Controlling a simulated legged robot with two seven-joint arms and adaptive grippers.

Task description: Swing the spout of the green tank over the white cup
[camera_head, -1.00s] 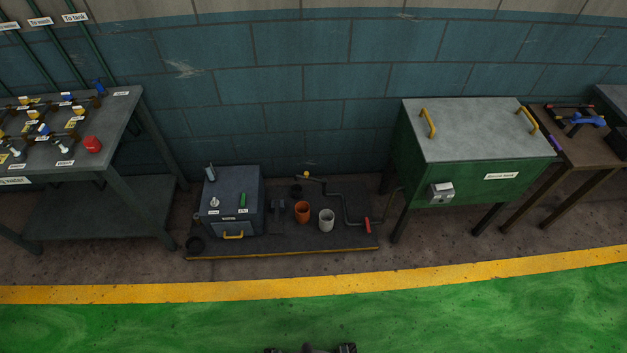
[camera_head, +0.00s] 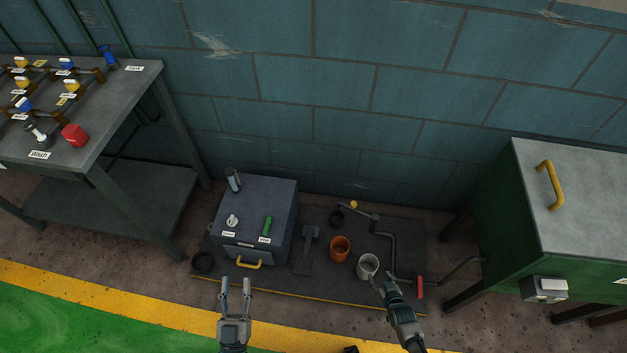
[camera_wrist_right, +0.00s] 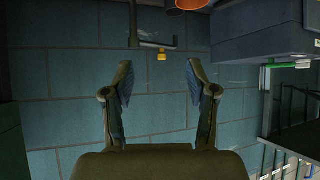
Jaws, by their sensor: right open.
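The green tank (camera_head: 500,215) stands at the right, its pipe running left past a red handle (camera_head: 419,288) and up to the spout (camera_head: 362,213). The spout has a yellow knob (camera_head: 353,204), and its left end is by a dark cup (camera_head: 336,221), left of the white cup (camera_head: 368,265). My right gripper (camera_head: 386,281) is open and overlaps the white cup's lower right in the head view; contact cannot be told. The knob (camera_wrist_right: 161,56) shows beyond its empty fingers (camera_wrist_right: 160,85) in the wrist view. My left gripper (camera_head: 236,284) is open and empty before the blue-grey box.
An orange cup (camera_head: 340,249) stands left of the white cup. A blue-grey box (camera_head: 262,215) with a yellow handle and a foot-pedal-like part (camera_head: 308,240) stand on the same low platform (camera_head: 345,290). A valve table (camera_head: 110,100) is at the left; the wall is close behind.

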